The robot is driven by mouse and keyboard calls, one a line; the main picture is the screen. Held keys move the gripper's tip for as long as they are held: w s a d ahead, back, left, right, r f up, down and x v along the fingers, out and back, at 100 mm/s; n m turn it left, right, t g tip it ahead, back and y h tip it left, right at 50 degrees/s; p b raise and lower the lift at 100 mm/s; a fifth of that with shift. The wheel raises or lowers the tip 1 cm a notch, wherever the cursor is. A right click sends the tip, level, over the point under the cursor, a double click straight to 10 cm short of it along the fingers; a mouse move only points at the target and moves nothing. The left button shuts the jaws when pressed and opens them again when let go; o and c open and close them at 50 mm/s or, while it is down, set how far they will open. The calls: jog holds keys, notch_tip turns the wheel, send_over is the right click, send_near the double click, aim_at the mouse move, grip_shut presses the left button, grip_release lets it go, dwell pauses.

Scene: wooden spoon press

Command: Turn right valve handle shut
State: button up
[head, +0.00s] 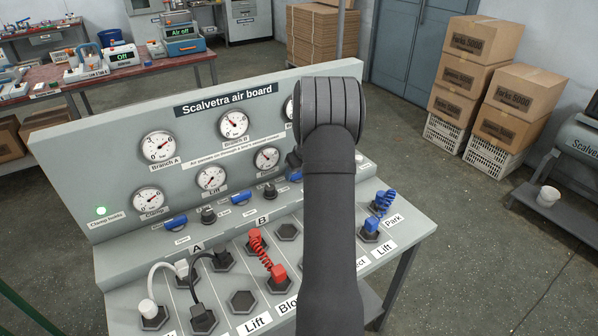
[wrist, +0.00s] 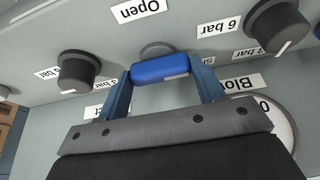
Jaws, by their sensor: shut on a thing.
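In the wrist view a blue valve handle (wrist: 160,70) lies crosswise on the grey panel, in front of a round grey hub. My gripper (wrist: 163,76) has one blue finger at each end of the handle and is shut on it. An "Open" label (wrist: 138,10) shows on the panel near the handle. Two other blue handles, the left one (head: 176,222) and the middle one (head: 241,198), lie along the board's ledge.
Dark knobs (wrist: 82,72) and (wrist: 278,25) flank the held handle closely. A red coiled hose (head: 258,245), a blue coiled hose (head: 385,203) and black and white hoses stand on the bench top. Gauges line the upright board.

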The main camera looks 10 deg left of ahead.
dwell(0.4)
jog(key=o, duration=1)
jog(key=shift+r, duration=0.1)
jog(key=v, duration=1.7)
jog(key=shift+s+r, duration=0.1)
jog(key=x, duration=1.7)
jog(key=shift+f, duration=0.25)
jog(key=shift+r, duration=0.15)
